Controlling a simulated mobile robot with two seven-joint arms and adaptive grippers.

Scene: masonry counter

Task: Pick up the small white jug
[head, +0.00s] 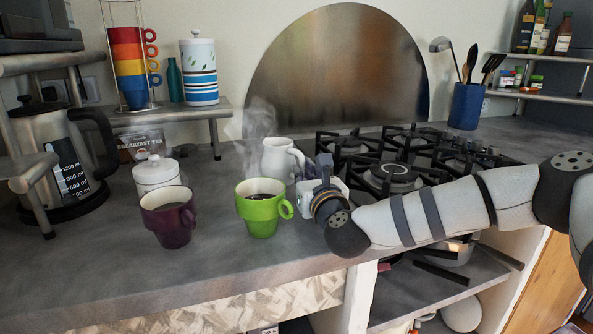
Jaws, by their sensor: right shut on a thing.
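The small white jug (277,161) stands upright on the grey counter, behind the green mug, with its handle toward the right. My right gripper (308,168) reaches in from the right and is shut on the jug at its handle side. The fingertips are small and partly hidden, so the exact grip is hard to make out. I cannot tell whether the jug's base touches the counter, as the green mug hides part of it. My left gripper is not in view.
A steaming green mug (262,213) stands just in front of the jug. A purple mug (168,217) and a white lidded pot (155,174) are to the left. A gas hob (395,176) lies behind my right arm. A kettle (62,160) stands far left.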

